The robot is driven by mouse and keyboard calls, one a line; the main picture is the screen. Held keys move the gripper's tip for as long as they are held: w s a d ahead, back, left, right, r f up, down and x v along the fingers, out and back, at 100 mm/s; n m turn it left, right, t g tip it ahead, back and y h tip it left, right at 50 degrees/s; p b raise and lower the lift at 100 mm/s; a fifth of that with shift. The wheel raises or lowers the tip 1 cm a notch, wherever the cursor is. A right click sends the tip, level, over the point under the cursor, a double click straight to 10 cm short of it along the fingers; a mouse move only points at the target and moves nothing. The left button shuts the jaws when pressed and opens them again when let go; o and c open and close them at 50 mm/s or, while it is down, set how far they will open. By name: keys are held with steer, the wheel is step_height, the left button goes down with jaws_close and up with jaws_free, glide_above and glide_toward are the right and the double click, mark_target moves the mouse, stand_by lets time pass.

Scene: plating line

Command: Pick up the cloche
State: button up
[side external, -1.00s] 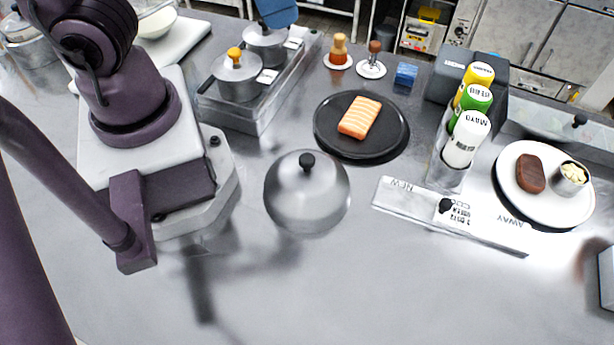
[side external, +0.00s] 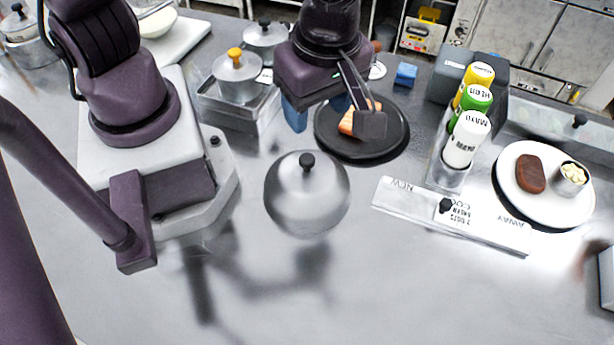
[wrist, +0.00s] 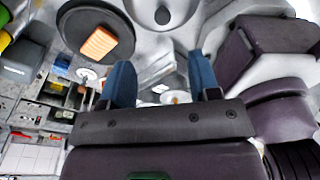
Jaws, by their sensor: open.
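The cloche (side external: 307,205) is a shiny silver dome with a black knob on top. It stands upright on the metal counter, in the middle of the side view. It also shows at the top edge of the wrist view (wrist: 178,8), partly cut off, with its knob visible. My gripper (side external: 318,112) hangs above the counter, beyond the cloche and apart from it, partly in front of the black plate. In the wrist view its two blue fingers (wrist: 162,78) stand wide apart with nothing held between them.
A black plate (side external: 393,147) with a salmon fillet (side external: 347,122) lies behind the cloche. Lidded pots (side external: 238,80) stand at the back left. A bottle rack (side external: 449,176), a labelled rail (side external: 405,197) and a white plate (side external: 540,213) are at the right. The front counter is clear.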

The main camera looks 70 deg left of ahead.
mark_target(308, 159)
steer(key=f, duration=0.4)
steer(key=a+f, duration=0.1)
steer(key=f, duration=0.7)
steer(key=shift+s+a+f, duration=0.3)
steer(key=shift+a+f, duration=0.05)
steer(key=shift+f, duration=0.05)
jaws_close()
